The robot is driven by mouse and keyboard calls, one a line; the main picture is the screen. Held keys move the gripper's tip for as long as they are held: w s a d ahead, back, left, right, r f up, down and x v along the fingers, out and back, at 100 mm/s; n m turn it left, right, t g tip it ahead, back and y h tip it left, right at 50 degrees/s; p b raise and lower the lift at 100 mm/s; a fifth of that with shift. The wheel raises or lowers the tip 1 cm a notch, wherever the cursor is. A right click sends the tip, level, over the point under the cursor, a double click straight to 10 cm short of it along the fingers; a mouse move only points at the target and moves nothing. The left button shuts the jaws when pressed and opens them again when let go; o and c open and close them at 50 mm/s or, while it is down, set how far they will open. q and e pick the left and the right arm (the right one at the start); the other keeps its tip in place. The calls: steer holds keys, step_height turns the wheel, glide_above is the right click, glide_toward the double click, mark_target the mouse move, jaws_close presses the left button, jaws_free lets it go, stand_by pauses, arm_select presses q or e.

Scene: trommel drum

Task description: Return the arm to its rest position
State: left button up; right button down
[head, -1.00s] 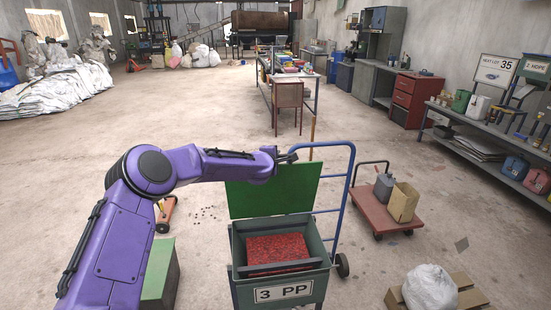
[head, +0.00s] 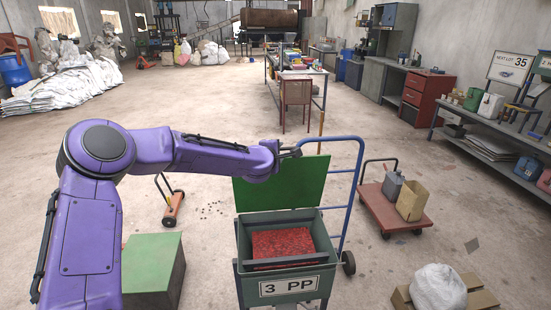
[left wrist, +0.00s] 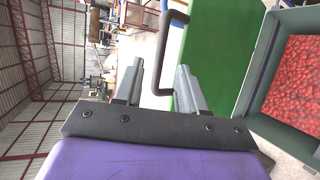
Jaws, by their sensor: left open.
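My left arm (head: 95,210) is purple and reaches in from the left of the head view. My left gripper (head: 292,152) is at the top edge of the raised green lid (head: 280,184). In the left wrist view, its two grey fingers (left wrist: 158,84) are apart, with a dark bent handle (left wrist: 162,45) beside the lid showing between them. I cannot tell whether the fingers touch the handle. The green bin (head: 243,245) labelled "3 PP" stands below, with red granules (head: 282,243) inside. My right gripper is not in view.
A blue hand-truck frame (head: 358,190) stands at the bin's right. A green-topped box (head: 152,262) is at its left. A red cart (head: 385,209) with a can and carton, and a white sack (head: 438,288), are at right. The floor behind is largely clear.

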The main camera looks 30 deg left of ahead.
arm_select(q)
steer(key=v, duration=0.3)
stand_by(0.5)
steer(key=s+d+f+m+g+b, duration=0.1)
steer(key=s+d+f+m, duration=0.2)
steer(key=s+f, duration=0.45)
steer(key=s+d+f+m+g+b, duration=0.1)
steer(key=s+d+f+m+g, duration=0.2)
steer(key=f, duration=0.8)
steer(key=s+d+f+m+b, duration=0.1)
steer(key=s+d+f+m, duration=0.2)
steer(key=s+f, duration=0.45)
steer(key=s+d+f+m+g+b, duration=0.1)
steer(key=s+f+m+g, duration=0.2)
steer(key=s+f, duration=0.6)
steer(key=s+d+f+m+g+b, duration=0.1)
steer(key=s+f+m+g, duration=0.2)
steer(key=s+f, duration=0.7)
steer(key=s+m, duration=0.1)
steer(key=s, duration=0.7)
steer(key=shift+s+f+g+h, duration=0.15)
steer(key=shift+s+g+h, duration=0.05)
steer(key=shift+g+h, duration=0.1)
